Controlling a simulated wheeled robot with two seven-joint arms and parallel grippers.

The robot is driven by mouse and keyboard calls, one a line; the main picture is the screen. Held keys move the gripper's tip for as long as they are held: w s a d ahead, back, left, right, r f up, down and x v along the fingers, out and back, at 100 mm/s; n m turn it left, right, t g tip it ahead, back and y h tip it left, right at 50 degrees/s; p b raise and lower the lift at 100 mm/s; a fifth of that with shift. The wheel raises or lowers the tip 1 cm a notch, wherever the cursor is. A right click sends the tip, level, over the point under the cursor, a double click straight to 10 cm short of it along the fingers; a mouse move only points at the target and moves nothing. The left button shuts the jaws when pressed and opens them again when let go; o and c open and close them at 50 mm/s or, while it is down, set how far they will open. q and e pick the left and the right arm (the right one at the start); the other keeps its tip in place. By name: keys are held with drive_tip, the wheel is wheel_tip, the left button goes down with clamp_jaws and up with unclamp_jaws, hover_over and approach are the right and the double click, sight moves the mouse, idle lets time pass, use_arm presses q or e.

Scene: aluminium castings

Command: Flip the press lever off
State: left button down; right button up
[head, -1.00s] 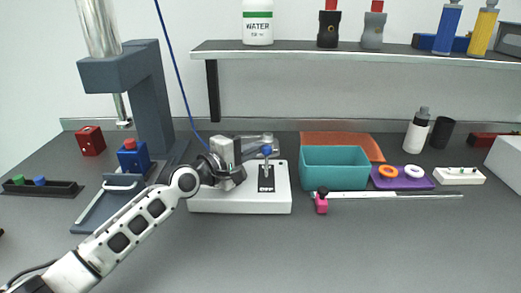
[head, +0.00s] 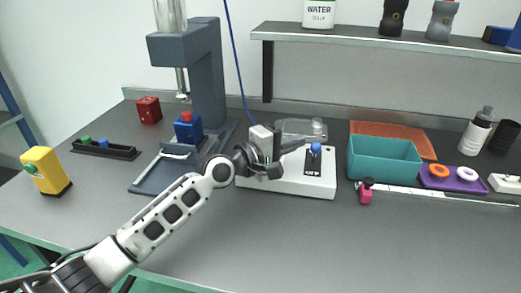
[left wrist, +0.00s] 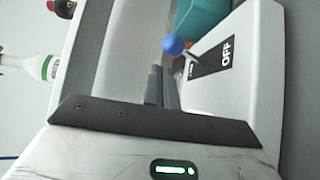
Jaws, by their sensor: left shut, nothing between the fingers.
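The press lever has a blue knob (head: 316,148) on a short metal stem. It stands on a black plate marked OFF at its near end, on the white box (head: 287,186). In the left wrist view the blue knob (left wrist: 173,44) is just beyond my fingertips, and the OFF marking (left wrist: 228,52) lies to its right. The lever's exact tilt is hard to tell. My left gripper (head: 299,143) is shut and empty, reaching over the box just left of the knob. Its dark fingers also show in the left wrist view (left wrist: 162,84). Contact with the lever cannot be made out. My right gripper is not in view.
The grey press (head: 207,75) stands behind my left forearm. A teal bin (head: 384,158) is right of the box, with a pink-ended tool (head: 365,192) before it. A yellow block (head: 46,171) stands at left. The front of the table is clear.

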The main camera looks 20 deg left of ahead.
use_arm(q)
drive_tip(key=b+v, duration=0.1)
drive_tip(key=v, duration=1.2)
drive_tip(key=shift+s, duration=0.15)
drive_tip(key=shift+a, duration=0.1)
